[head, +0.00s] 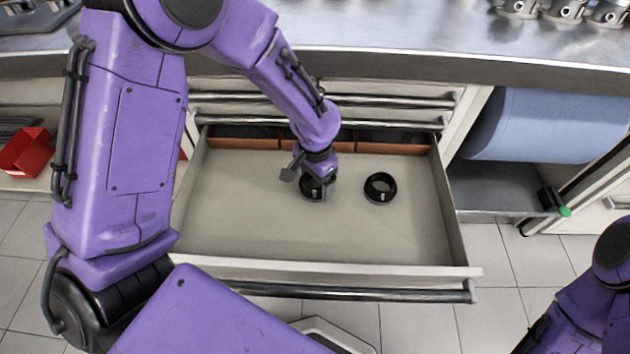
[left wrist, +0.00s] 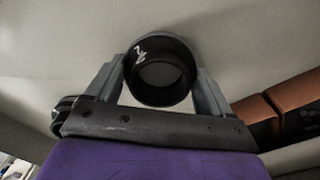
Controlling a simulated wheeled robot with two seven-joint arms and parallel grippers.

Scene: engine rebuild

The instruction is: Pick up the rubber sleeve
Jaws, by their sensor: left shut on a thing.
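Two black ring-shaped rubber sleeves are in the open drawer (head: 250,230). One sleeve (head: 311,189) is at my left gripper (head: 314,180), which reaches down into the drawer. In the left wrist view this sleeve (left wrist: 161,92) sits between the two fingers of my left gripper (left wrist: 162,85), which are shut on its sides; it has a small white mark. I cannot tell whether it touches the drawer floor. The other sleeve (head: 380,188) lies on the drawer floor to the right, apart from the gripper. The fingers of my right gripper are not in view.
Brown-orange bins (head: 390,149) line the back of the drawer. The metal worktop (head: 400,38) overhangs above it, with metal parts (head: 565,10) at the back right. A blue roll (head: 550,125) is on the right and a red bin (head: 26,152) on the left. The drawer's front half is clear.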

